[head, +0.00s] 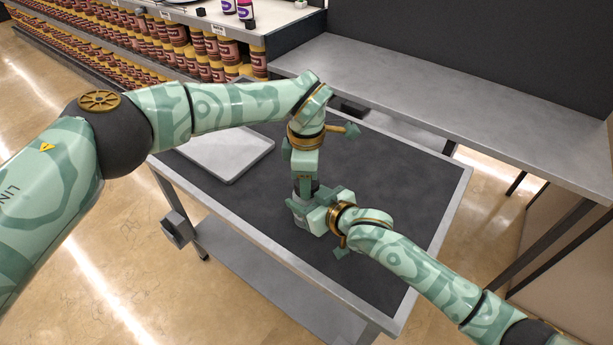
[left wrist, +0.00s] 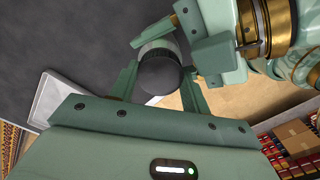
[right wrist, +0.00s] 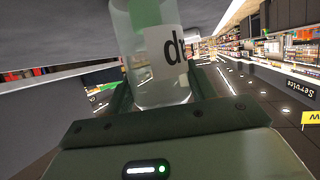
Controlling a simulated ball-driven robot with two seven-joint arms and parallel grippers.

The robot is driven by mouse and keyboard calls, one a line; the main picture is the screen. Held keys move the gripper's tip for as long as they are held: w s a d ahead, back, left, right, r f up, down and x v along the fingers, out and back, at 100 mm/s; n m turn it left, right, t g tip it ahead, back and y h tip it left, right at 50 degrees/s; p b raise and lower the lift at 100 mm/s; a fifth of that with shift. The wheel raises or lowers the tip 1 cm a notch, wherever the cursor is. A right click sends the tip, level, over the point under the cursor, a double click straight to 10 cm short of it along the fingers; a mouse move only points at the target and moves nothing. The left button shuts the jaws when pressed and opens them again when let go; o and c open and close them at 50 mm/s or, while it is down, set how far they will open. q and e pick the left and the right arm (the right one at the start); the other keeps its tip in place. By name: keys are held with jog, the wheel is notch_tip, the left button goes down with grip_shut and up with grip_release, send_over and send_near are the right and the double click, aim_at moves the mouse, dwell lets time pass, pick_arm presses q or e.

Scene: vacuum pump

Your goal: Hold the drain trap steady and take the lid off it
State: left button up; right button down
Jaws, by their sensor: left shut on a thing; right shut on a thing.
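The drain trap (right wrist: 155,88) is a clear jar with a white label bearing large dark letters. In the right wrist view it stands between my right gripper's fingers (right wrist: 158,95). Its dark round lid (left wrist: 160,76) shows in the left wrist view, between my left gripper's fingers (left wrist: 158,84). In the head view my left gripper (head: 306,187) reaches down from above, shut on the lid. My right gripper (head: 318,212) comes from the right, shut on the jar just below. The grippers hide most of the trap there, and I cannot tell whether lid and jar touch.
The dark-topped table (head: 385,165) has a grey tray (head: 225,155) at its back left. A metal bench (head: 430,100) stands behind, and shelves of jars (head: 215,60) are at the back left. The tabletop right of the grippers is clear.

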pick_arm(q)
jog(key=shift+n, duration=0.3)
jog(key=o, duration=1.1)
